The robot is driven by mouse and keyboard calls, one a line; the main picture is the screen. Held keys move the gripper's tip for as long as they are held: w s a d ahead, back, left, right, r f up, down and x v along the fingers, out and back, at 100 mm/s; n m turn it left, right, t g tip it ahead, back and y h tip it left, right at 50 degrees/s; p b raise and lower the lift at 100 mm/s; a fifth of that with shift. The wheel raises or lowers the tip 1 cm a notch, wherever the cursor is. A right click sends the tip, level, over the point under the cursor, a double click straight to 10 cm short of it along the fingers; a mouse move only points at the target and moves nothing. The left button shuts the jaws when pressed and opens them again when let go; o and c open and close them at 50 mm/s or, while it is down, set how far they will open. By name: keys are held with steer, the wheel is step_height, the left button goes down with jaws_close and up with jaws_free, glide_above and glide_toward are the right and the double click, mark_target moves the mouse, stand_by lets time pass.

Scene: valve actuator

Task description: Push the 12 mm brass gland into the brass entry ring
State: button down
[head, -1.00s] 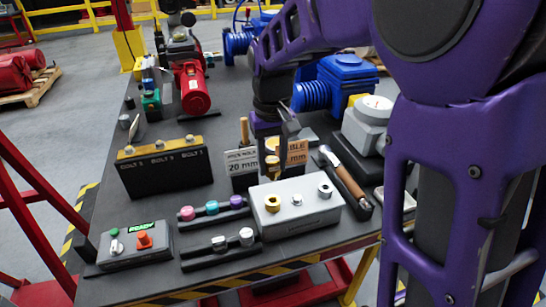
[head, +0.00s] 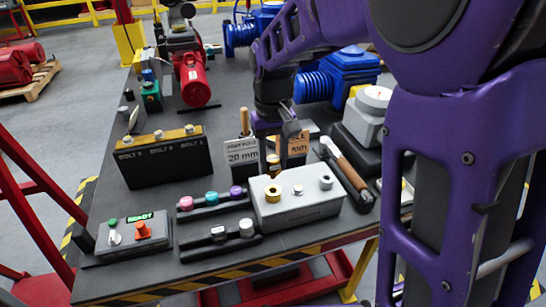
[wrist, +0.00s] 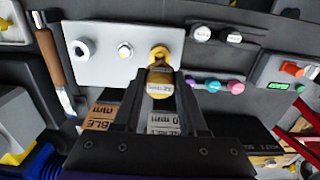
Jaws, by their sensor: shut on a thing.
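My gripper (wrist: 160,85) is shut on the brass gland (wrist: 160,82), a brass cylinder with a "12 mm" label. In the head view, my gripper (head: 279,150) and the gland (head: 273,166) are just behind the grey box (head: 300,212). The brass entry ring (head: 273,194) is the left one of three fittings on top of that box. In the wrist view, the gland's far end overlaps the near edge of the entry ring (wrist: 158,52). I cannot tell whether they touch. The gland looks roughly lined up with the ring.
A silver fitting (head: 298,190) and a grey ring (head: 326,182) share the box top. A "20 mm" sign (head: 242,153) stands behind the box. Coloured knobs (head: 211,197) lie left, a wooden-handled tool (head: 348,175) right. A READY panel (head: 130,236) sits front left.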

mark_target(273, 178)
steer(key=shift+f+b, duration=0.65)
steer(key=shift+f, duration=0.8)
steer(key=shift+f+b, duration=0.65)
steer(key=shift+f, duration=0.95)
stand_by(0.9)
steer(key=shift+c, duration=1.9)
jaws_free()
steer(key=shift+r, duration=0.1)
step_height(273, 178, up, 17)
steer(key=p, duration=0.2)
steer(key=shift+r+p, duration=0.2)
steer(key=shift+p, duration=0.15)
steer(key=shift+w, duration=0.1)
